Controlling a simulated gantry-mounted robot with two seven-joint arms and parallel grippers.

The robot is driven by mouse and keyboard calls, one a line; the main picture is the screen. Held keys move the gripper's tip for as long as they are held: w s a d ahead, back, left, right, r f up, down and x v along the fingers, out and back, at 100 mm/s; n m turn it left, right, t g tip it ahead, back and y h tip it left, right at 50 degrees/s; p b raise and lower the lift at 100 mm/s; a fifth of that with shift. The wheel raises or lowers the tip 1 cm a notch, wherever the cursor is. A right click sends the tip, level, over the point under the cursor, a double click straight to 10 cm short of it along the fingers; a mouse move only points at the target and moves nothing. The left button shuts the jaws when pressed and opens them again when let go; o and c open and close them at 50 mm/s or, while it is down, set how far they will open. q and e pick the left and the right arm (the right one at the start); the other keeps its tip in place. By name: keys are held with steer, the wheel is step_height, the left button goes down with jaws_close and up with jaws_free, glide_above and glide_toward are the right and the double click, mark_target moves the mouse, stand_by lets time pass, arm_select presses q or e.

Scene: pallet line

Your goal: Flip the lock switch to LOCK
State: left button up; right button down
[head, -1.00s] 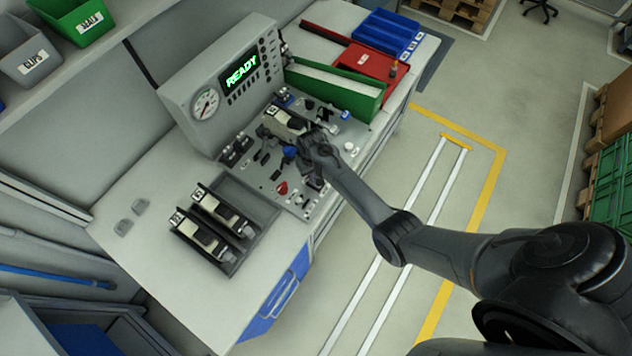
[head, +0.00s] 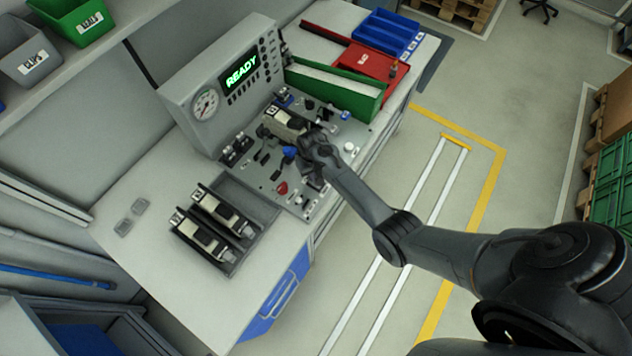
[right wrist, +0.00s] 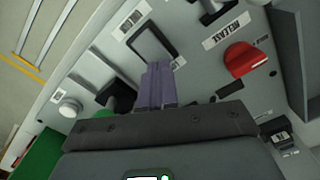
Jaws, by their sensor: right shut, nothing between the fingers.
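The control panel (head: 268,181) on the bench holds several switches and knobs. I cannot tell for sure which is the lock switch; no LOCK label is readable. My right gripper (head: 312,160) is over the panel's front part, between the red knob (head: 282,187) and a white button (head: 349,147). In the right wrist view its fingers (right wrist: 160,82) are together and empty, close to the panel face. A black rectangular frame (right wrist: 137,28) lies just beyond the fingertips, and a dark lever-like part (right wrist: 118,95) is beside them. Whether the fingers touch anything is unclear. My left gripper is out of view.
The gauge box (head: 208,75) reading READY stands behind the panel. A green bin (head: 350,92) is right of it, and a dark tray (head: 266,204) with devices is at left.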

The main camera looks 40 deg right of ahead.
stand_by(0.5)
steer(key=shift+f+b, duration=0.3)
steer(key=shift+f, duration=0.15)
steer(key=shift+f+b, duration=0.35)
steer(key=shift+f, duration=0.2)
stand_by(0.4)
step_height(320, 180, up, 3)
steer(key=p, duration=0.3)
steer(key=shift+r+p, duration=0.15)
steer(key=shift+p, duration=0.15)
step_height(320, 180, up, 4)
steer(key=p, duration=0.4)
stand_by(0.4)
